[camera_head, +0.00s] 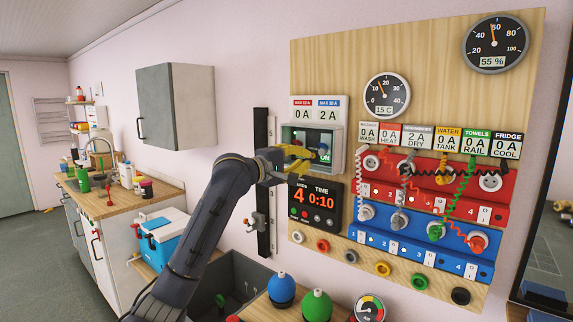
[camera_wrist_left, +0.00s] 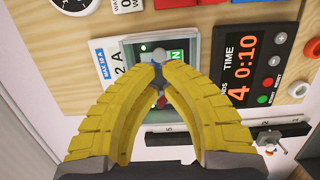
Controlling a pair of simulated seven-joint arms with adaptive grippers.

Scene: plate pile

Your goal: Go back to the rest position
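My left gripper (camera_head: 300,158) has yellow fingers and is in front of the grey switch box (camera_head: 340,135) on the wooden wall panel. In the left wrist view its fingertips (camera_wrist_left: 159,68) come together, nearly touching. A blue switch lever (camera_head: 324,150) with a grey ball end shows right at the fingertips; I cannot tell whether they touch it. A green ON mark shows beside that lever. A red part (camera_wrist_left: 162,102) shows between the fingers in the wrist view. My right gripper is not in view.
A timer display (camera_head: 315,207) reading 4 and 0:10 sits below the box. Red (camera_head: 440,187) and blue (camera_head: 420,240) socket strips with coiled cables are to the right. A black rail (camera_head: 262,235) is on the wall. Blue (camera_head: 281,288) and green (camera_head: 316,305) bulbs stand low in front.

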